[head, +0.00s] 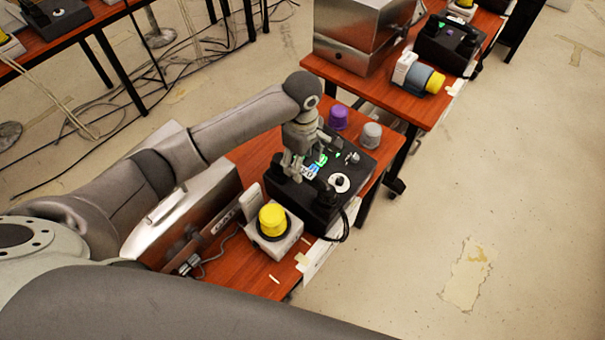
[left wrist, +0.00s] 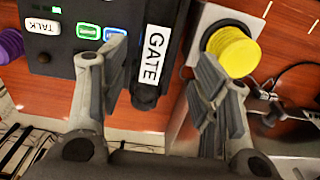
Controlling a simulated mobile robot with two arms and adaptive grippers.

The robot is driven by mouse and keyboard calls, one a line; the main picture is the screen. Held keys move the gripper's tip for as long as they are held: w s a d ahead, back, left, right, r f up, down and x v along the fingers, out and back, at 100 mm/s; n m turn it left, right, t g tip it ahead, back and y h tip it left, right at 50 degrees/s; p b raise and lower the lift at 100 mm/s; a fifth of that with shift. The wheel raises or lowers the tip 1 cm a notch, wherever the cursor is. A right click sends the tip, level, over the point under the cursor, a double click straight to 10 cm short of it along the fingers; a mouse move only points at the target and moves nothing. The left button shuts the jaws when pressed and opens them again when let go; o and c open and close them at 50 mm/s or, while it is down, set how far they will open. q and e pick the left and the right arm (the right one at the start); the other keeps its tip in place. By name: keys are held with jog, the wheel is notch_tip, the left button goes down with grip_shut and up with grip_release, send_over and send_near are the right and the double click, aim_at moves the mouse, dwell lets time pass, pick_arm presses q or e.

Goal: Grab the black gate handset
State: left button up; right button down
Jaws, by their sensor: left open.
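The black handset (left wrist: 144,94) with a white GATE label lies in its cradle along the edge of a black phone unit (left wrist: 60,62). In the head view the handset (head: 324,195) is partly covered by my left gripper (head: 292,166). The unit has a white dial, lit green buttons and a coiled cord at its front. In the left wrist view my left gripper (left wrist: 161,60) is open, one finger on each side of the handset, with gaps visible. Whether the fingers reach down to its depth is hard to tell. My right gripper is not in view.
A white box with a yellow knob (head: 272,220) stands close beside the handset. A metal case (head: 185,215) is to the left. Purple (head: 338,117) and grey (head: 371,135) knobs stand behind the unit. Another table (head: 390,97) with a similar phone is farther back.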

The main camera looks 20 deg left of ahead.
aim_at(303, 170)
pick_arm(q)
jog(key=shift+a+f, duration=0.15)
jog(key=shift+f, duration=0.25)
jog(key=shift+w+a+f, duration=0.1)
jog(key=shift+a+f, duration=0.05)
jog(key=shift+f, duration=0.15)
jog(key=f, duration=0.1)
jog(key=f+p, duration=0.1)
jog(key=f, duration=0.2)
jog(key=shift+w+d+f, duration=0.1)
jog(key=shift+w+d, duration=0.15)
jog(key=shift+f, duration=0.25)
jog(key=shift+a, duration=0.1)
jog(key=shift+c, duration=0.6)
grip_shut()
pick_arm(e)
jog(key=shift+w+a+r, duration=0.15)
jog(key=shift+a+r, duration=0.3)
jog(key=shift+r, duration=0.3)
